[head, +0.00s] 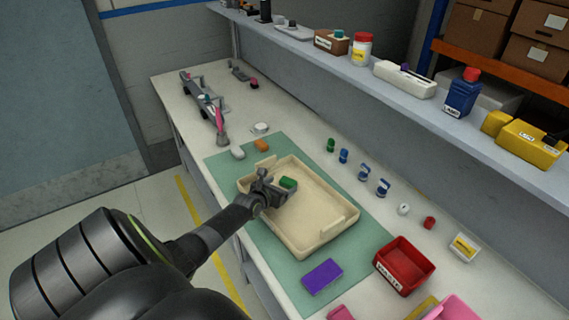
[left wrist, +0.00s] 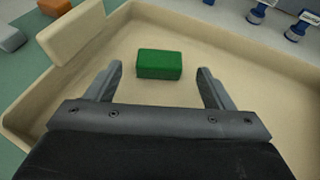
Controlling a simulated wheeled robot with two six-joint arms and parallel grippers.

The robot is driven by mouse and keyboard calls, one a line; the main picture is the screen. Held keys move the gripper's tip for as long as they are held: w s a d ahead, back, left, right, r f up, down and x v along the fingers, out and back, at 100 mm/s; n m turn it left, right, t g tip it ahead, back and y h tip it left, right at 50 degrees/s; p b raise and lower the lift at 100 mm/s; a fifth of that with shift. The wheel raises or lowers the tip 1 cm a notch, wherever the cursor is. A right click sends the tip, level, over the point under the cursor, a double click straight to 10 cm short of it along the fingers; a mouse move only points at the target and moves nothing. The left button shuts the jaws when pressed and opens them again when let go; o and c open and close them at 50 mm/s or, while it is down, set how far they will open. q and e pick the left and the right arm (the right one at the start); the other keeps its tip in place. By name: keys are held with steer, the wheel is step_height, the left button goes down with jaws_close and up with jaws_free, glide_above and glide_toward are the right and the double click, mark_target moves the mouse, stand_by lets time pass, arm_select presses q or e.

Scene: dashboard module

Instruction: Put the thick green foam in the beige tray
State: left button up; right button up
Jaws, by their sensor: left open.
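The green foam block (head: 288,183) lies inside the beige tray (head: 325,240), towards its far left part. In the left wrist view the foam (left wrist: 160,64) rests flat on the tray floor (left wrist: 225,70), just beyond and between my fingertips. My left gripper (head: 280,184) is over the tray, and it also shows in the left wrist view (left wrist: 159,72). It is open, with a finger on each side and clear gaps to the foam. My right gripper is not in view.
The tray stands on a green mat (head: 285,270). An orange block (head: 262,145) and a whitish block (head: 237,152) lie beyond it. A purple block (head: 322,276) and a red bin (head: 404,265) are nearer. Small blue stamps (head: 364,172) stand to the right, below a shelf (head: 330,62).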

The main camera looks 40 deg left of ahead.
arm_select(q)
steer(key=p+v, duration=0.3)
steer(key=v, duration=0.1)
steer(key=shift+s+r, duration=0.2)
steer(key=shift+r, duration=0.05)
steer(key=shift+p+v, duration=0.7)
steer(key=shift+v, duration=0.05)
steer(key=shift+s+f, duration=0.15)
steer(key=shift+f, duration=0.05)
